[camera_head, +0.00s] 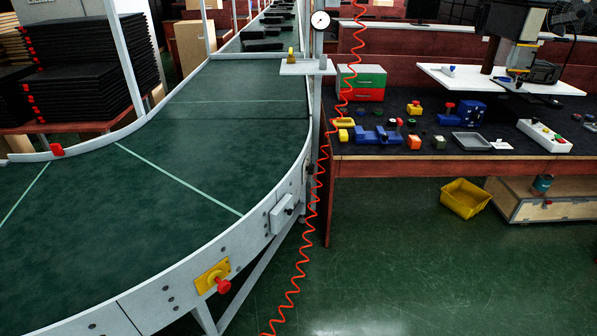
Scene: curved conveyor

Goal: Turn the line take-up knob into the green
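A red knob (223,286) sticks out from a yellow plate (212,276) on the conveyor's outer side rail, at the lower left. Farther along the same rail is a grey box (281,215) with a small dark knob (289,210) on its face. I cannot tell from the view which of these is the take-up knob. A round white dial gauge (320,20) is on a post beside the belt at the top. Its needle and any green band are too small to read. Neither of my grippers is in view.
The curved green belt (200,135) is bare nearby. A workbench (450,161) with coloured parts stands at right, with a yellow bin (465,198) on the floor below. A coiled red hose (313,205) hangs between conveyor and bench. The floor in front is clear.

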